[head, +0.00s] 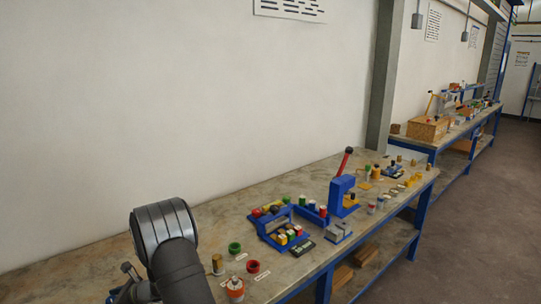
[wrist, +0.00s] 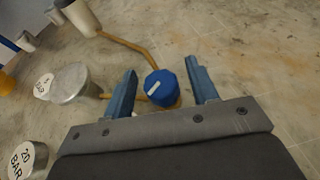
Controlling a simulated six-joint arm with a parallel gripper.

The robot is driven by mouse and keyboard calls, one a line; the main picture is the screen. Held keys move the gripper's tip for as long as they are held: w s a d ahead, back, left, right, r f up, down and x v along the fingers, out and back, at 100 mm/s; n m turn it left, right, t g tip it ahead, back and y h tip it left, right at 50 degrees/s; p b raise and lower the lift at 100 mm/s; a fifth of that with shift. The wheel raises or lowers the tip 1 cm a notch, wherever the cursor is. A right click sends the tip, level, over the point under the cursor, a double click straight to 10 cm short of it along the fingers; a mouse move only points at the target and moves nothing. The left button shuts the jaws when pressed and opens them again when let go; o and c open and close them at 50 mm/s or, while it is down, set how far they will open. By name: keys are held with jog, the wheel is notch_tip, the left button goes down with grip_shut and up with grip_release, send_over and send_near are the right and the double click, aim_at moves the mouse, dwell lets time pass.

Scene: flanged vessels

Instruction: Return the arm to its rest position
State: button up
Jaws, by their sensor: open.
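My gripper (wrist: 163,88) is open in the wrist view, its two blue fingers pointing down toward the workbench (wrist: 235,60). A round blue knob or cap (wrist: 161,84) with a white mark shows between the fingers. I cannot tell its height relative to the fingertips, and no finger visibly touches it. In the head view my dark arm is at the lower left over the bench (head: 90,262), and the gripper's jaws cannot be made out there.
In the wrist view a silver cylinder (wrist: 70,83), a "20 BAR" label (wrist: 24,158) and a brown hose (wrist: 128,44) lie left. In the head view, a blue press (head: 340,193) with a red lever, red cup (head: 253,267) and green cup (head: 235,248) stand right of my arm.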

jog(key=shift+d, duration=0.1)
dwell(0.3)
jog(key=v, duration=1.6)
jog(key=shift+d+r, duration=0.15)
jog(key=shift+d, duration=0.2)
jog(key=shift+s, duration=0.1)
jog(key=x, duration=1.7)
jog(key=shift+a, duration=0.2)
jog(key=shift+d+r+m+t, duration=0.1)
jog(key=shift+d+m+t, duration=0.05)
jog(key=shift+m+t, duration=1.35)
jog(key=shift+t, duration=0.2)
jog(key=v, duration=1.7)
jog(key=a+r+n, duration=0.1)
jog(key=n, duration=0.1)
jog(key=s+r+n+g, duration=0.1)
jog(key=n, duration=0.2)
jog(key=a+r+n+g, duration=0.1)
jog(key=n, duration=0.1)
jog(key=shift+s+a+n, duration=0.3)
